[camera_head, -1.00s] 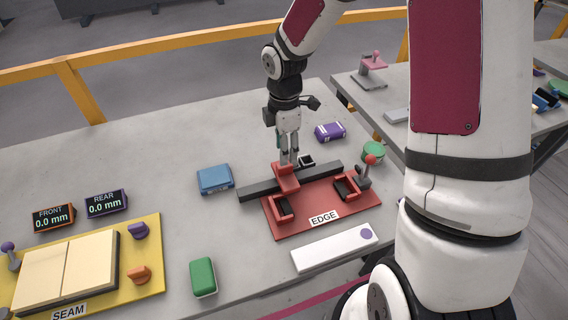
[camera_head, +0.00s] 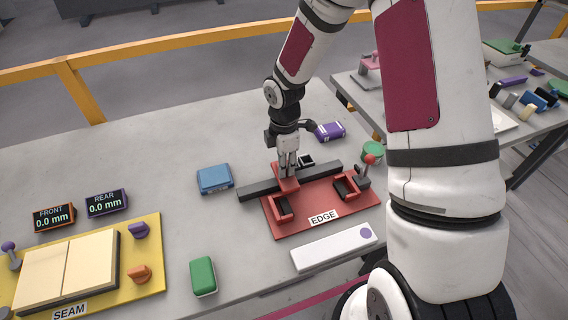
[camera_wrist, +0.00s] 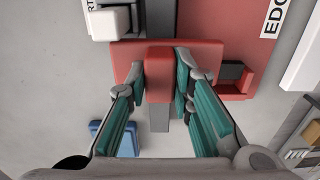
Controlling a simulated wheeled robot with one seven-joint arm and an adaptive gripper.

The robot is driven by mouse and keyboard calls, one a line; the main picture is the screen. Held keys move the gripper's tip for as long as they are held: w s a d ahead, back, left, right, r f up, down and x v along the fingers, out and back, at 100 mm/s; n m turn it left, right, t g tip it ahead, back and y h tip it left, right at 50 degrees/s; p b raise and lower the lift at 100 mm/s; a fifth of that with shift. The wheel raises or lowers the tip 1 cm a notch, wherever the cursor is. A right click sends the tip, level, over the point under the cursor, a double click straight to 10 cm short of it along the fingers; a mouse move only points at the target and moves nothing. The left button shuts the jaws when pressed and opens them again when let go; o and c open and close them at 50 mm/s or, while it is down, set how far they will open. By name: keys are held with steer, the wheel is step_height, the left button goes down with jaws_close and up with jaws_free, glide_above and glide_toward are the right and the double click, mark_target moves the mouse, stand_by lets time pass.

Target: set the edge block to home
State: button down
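The edge block is a red block with a raised grip (camera_wrist: 160,75). It sits across a dark bar (camera_head: 325,169) at the back of the red EDGE fixture (camera_head: 300,225), toward its left side (camera_head: 288,183). My gripper (camera_head: 288,171) points down over the block. In the wrist view its two teal-padded fingers (camera_wrist: 160,85) stand on either side of the raised grip, very close to it. I cannot tell whether both pads touch it. The block's underside is hidden.
A red-knobbed lever (camera_head: 369,161) stands at the fixture's right. A white bar (camera_head: 335,247) lies in front, a blue box (camera_head: 214,179) left, a purple box (camera_head: 330,131) behind. The yellow SEAM fixture (camera_head: 152,250) and green block (camera_head: 203,276) are farther left.

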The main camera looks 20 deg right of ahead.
steer(key=a+b, duration=0.1)
steer(key=a, duration=0.8)
steer(key=shift+a, duration=0.15)
steer(key=c, duration=1.4)
jaws_free()
step_height(320, 180, up, 12)
